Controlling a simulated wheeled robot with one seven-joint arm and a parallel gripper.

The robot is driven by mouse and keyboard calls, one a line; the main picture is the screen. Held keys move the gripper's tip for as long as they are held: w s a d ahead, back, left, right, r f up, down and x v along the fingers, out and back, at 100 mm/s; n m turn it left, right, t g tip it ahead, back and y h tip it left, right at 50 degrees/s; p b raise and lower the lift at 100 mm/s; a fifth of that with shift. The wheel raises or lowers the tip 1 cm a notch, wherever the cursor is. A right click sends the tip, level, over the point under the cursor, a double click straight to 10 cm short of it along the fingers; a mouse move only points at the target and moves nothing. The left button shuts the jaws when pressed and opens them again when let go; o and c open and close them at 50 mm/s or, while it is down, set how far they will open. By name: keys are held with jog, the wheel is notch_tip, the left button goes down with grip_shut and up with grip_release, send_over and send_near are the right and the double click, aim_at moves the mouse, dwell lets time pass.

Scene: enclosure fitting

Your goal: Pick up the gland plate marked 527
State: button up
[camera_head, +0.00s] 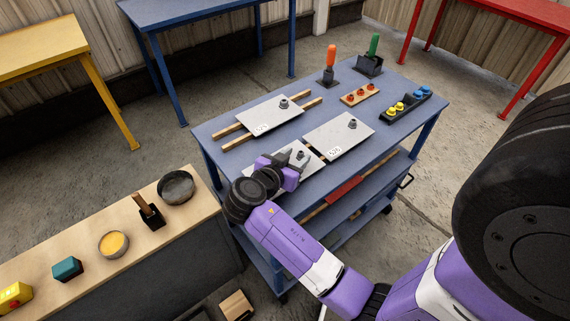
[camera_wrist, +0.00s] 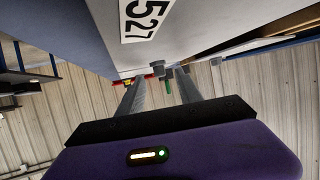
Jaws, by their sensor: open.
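The gland plate marked 527 fills the top of the wrist view (camera_wrist: 195,25), pale grey with a white number label (camera_wrist: 142,17). In the head view it is taken to be the near plate (camera_head: 268,191) on the blue cart, partly hidden by my gripper (camera_head: 297,158). A dark grey gland (camera_wrist: 158,67) stands at the plate's far part. In the wrist view my gripper (camera_wrist: 160,82) is open, its two fingers apart on either side of the gland in the picture. Whether they touch it I cannot tell.
Two other plates lie on the blue cart (camera_head: 408,78), one at back left (camera_head: 262,116) on wooden strips, one at right (camera_head: 338,135). Screwdrivers in holders (camera_head: 331,66) and racks with coloured parts (camera_head: 405,105) stand behind. A bench (camera_head: 75,255) with small items is at left.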

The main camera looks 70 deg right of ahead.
jog(key=shift+x, duration=1.1)
grip_shut()
jog(key=shift+r, duration=0.2)
